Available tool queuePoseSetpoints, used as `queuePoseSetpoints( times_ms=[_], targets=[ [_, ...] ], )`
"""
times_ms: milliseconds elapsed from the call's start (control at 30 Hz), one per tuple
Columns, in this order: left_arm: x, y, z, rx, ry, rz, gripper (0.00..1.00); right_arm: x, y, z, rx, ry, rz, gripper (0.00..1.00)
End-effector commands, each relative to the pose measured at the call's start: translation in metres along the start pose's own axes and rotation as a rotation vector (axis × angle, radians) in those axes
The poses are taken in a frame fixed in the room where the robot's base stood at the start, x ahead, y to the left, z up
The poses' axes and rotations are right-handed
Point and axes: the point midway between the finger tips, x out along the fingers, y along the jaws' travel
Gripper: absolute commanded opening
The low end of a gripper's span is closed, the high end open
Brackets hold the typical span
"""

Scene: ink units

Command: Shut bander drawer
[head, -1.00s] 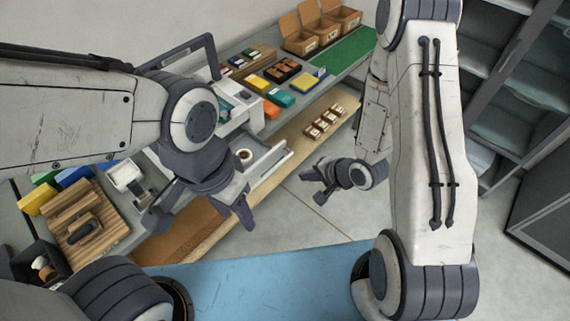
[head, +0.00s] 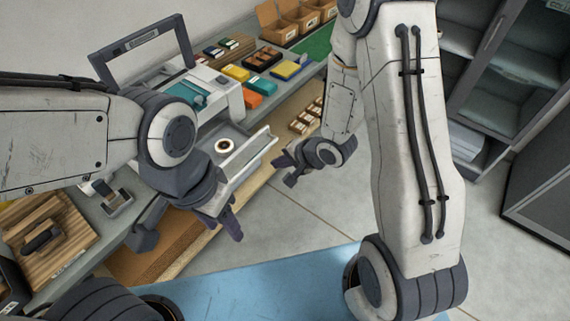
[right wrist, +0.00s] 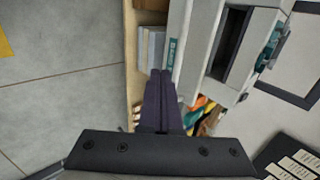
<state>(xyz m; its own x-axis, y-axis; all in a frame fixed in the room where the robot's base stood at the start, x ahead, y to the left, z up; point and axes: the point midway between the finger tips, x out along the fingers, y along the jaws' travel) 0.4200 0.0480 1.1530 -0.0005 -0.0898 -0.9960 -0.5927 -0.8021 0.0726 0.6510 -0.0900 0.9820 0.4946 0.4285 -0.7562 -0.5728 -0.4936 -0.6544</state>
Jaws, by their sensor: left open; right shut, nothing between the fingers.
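The bander (head: 210,88) is a white machine on the bench with a tall dark frame handle. Its drawer (head: 228,135) stands pulled out towards the aisle, with a roll (head: 223,146) in it and a pale front panel (head: 245,158). My right gripper (head: 282,172) is shut and empty, just off the front panel at its right, with a small gap seemingly between. Its closed fingers also show in the right wrist view (right wrist: 160,100), before a white surface. My left gripper (head: 190,230) is open and empty, below the drawer's near side and partly hiding it.
Coloured boxes (head: 260,85) and open cartons (head: 285,25) stand along the bench behind the bander. A wooden board (head: 45,235) lies at left. A lower shelf (head: 180,240) runs under the bench. A glass-fronted cabinet (head: 500,75) is at right. The floor (head: 320,215) between is clear.

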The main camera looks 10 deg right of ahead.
Motion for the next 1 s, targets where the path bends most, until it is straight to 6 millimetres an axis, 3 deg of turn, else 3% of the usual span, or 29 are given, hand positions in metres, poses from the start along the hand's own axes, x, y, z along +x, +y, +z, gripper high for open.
queuePoseSetpoints(
  times_ms=[133, 400, 1000],
  targets=[
    [-0.002, 0.0, 0.0, 0.0, 0.0, 0.0, 0.5, 0.027, 0.0, 0.001, -0.002, -0.003, 0.002, 0.0],
    [-0.015, 0.001, -0.001, 0.0, 0.0, 0.0, 0.5, 0.052, -0.023, 0.0, -0.004, -0.001, -0.001, 0.0],
    [-0.018, 0.001, -0.001, 0.0, 0.0, 0.0, 0.5, 0.056, -0.026, -0.006, 0.007, 0.008, 0.0, 0.0]
  ],
)
